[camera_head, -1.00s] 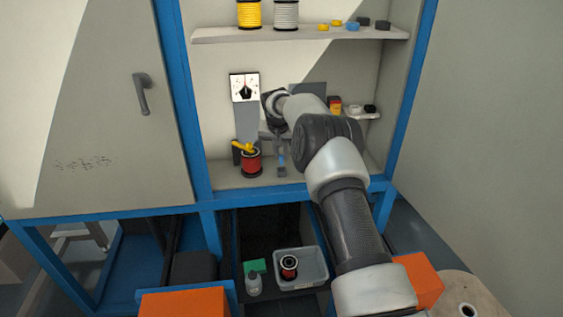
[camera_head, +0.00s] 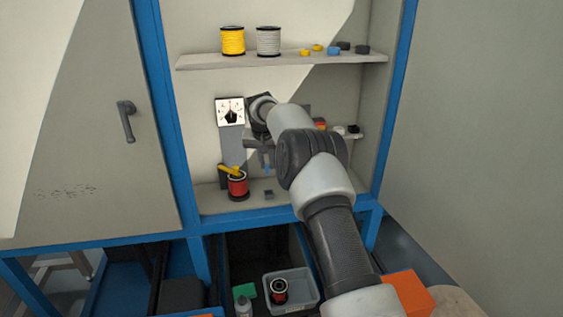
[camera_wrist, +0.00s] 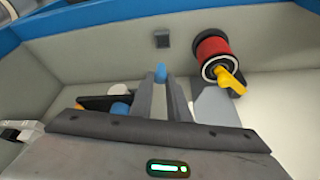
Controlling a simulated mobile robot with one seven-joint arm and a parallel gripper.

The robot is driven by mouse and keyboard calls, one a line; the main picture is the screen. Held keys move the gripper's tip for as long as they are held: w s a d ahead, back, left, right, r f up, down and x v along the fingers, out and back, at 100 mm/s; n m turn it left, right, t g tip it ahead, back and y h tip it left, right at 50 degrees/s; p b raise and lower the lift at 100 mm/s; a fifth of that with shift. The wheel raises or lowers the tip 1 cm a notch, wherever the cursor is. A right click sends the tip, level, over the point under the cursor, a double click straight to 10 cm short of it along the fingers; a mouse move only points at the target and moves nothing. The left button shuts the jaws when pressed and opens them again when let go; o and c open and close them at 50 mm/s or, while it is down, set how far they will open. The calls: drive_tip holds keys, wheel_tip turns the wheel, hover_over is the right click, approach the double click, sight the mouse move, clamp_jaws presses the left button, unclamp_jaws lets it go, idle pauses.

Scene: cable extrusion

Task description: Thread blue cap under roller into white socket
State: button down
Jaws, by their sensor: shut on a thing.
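My gripper (camera_wrist: 159,92) is shut on a small blue cap (camera_wrist: 160,70), which sticks out just past its fingertips. In the head view the cap (camera_head: 267,169) hangs in the air above a small dark grey block (camera_head: 269,194) on the cabinet floor. The block (camera_wrist: 162,38) also shows beyond the fingertips in the wrist view. A red spool (camera_head: 238,186) with a yellow crank (camera_wrist: 231,79) stands left of the block in the head view. I cannot tell which part is the roller. No white socket can be made out clearly. My arm hides part of the cabinet's back.
A dial panel (camera_head: 230,111) is on the back wall. An upper shelf (camera_head: 285,60) holds yellow and grey spools and several small caps. A small side shelf (camera_head: 356,135) with small parts is partly behind my arm. A grey bin (camera_head: 304,291) stands below.

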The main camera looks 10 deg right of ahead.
drive_tip(key=shift+w+a+f+n+y+p, duration=0.15)
drive_tip(key=shift+a+f+n+y, duration=0.2)
drive_tip(key=shift+a+f+n, duration=0.7)
drive_tip(key=shift+w+a+f+n+y+p, duration=0.15)
drive_tip(key=shift+a+f+n+y, duration=0.25)
drive_tip(key=shift+a+f+n, duration=0.65)
drive_tip(key=shift+w+a+f+n+y+p, duration=0.15)
drive_tip(key=shift+a+f+n+y, duration=0.25)
drive_tip(key=shift+f+n, duration=0.7)
drive_tip(key=shift+a+f+m, duration=0.25)
drive_tip(key=shift+f+m, duration=0.05)
drive_tip(key=shift+f, duration=0.25)
drive_tip(key=shift+a, duration=0.15)
